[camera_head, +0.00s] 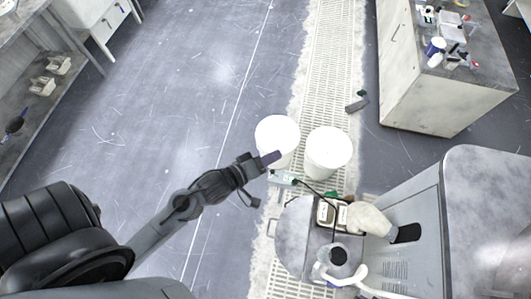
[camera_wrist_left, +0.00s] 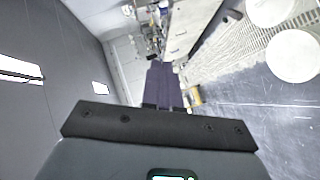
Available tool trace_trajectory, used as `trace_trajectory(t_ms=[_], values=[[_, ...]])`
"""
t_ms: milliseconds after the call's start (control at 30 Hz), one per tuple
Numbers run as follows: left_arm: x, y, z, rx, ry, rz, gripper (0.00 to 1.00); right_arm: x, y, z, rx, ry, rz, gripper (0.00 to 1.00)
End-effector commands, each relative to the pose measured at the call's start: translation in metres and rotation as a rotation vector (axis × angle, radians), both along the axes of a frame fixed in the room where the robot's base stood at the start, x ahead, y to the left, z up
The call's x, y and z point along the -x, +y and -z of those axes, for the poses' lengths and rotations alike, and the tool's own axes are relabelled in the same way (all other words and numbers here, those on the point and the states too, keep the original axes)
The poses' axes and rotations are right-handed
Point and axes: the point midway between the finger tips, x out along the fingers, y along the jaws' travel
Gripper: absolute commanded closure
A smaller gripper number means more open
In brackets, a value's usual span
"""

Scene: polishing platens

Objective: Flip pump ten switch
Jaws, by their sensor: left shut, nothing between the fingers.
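My left gripper (camera_head: 271,158) is shut and empty, its dark fingertips in front of the left white bucket in the head view. In the left wrist view its closed fingers (camera_wrist_left: 163,85) point away from the camera. A small pale box (camera_head: 284,179) with a dark cable sits just below the fingertips in the head view; I cannot tell whether they touch it. Two small beige boxes (camera_head: 325,213) stand lower right on the machine. No label is readable, so I cannot tell which part is the pump ten switch. My right gripper is out of view.
Two white buckets (camera_head: 328,152) stand on the pale floor grating (camera_head: 330,60). A grey machine (camera_head: 425,220) with white piping (camera_head: 350,283) fills the lower right. A workbench (camera_head: 415,95) with bottles is at upper right. The floor (camera_head: 180,80) to the left is clear.

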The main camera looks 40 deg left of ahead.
Motion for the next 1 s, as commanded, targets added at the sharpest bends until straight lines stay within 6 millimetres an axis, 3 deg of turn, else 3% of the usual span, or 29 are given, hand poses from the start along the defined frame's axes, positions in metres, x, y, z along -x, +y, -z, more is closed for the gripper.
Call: trace_trajectory(t_ms=[33,500,1000], values=[[0.0,0.003,0.032,0.056,-0.027,-0.011,1.0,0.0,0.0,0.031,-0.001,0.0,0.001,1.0],[0.012,0.032,0.167,0.463,-0.22,-0.037,1.0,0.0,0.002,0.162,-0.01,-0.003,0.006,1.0],[0.039,0.067,0.331,0.628,-0.301,-0.068,1.0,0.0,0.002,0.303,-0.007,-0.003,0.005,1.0]])
